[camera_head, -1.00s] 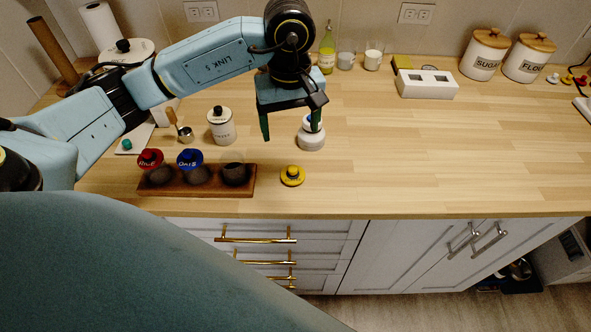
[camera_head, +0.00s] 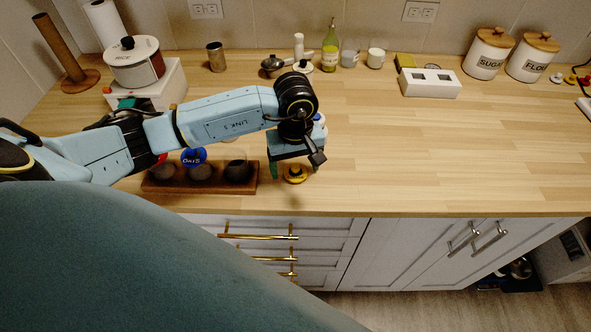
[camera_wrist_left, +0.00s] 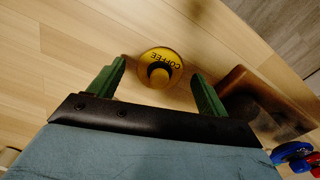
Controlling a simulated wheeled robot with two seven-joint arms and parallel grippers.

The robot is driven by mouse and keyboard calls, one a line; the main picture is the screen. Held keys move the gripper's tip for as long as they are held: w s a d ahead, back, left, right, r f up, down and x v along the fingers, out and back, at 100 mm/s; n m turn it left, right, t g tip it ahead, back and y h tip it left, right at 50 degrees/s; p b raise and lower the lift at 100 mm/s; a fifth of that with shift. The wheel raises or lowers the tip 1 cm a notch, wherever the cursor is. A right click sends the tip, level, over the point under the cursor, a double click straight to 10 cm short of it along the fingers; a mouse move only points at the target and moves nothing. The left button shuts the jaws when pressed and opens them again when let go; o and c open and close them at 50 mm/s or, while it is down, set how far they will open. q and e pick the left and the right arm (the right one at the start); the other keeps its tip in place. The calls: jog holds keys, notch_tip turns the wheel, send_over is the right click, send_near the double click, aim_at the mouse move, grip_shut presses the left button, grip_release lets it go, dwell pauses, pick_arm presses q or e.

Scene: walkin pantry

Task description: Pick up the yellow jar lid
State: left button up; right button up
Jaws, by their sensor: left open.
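The yellow jar lid (camera_head: 295,173) lies on the wooden counter, just right of the brown tray. In the left wrist view the lid (camera_wrist_left: 160,67) shows the word COFFEE and a dark knob. My left gripper (camera_head: 294,172) is above the lid with its green fingers apart. In the left wrist view the open fingers (camera_wrist_left: 158,85) stand on either side of the lid, which lies slightly beyond their tips. Nothing is between the fingers. My right gripper is out of view.
A brown wooden tray (camera_head: 215,184) holds several dark jars, with a blue lid (camera_head: 193,157) marked OATS on one. The tray (camera_wrist_left: 236,84) is close to one finger in the wrist view. The counter (camera_head: 430,150) to the right is clear.

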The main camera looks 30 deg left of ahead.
pick_arm(q)
jog(key=c, duration=1.1)
jog(key=shift+o, duration=0.2)
jog(key=shift+r, duration=0.15)
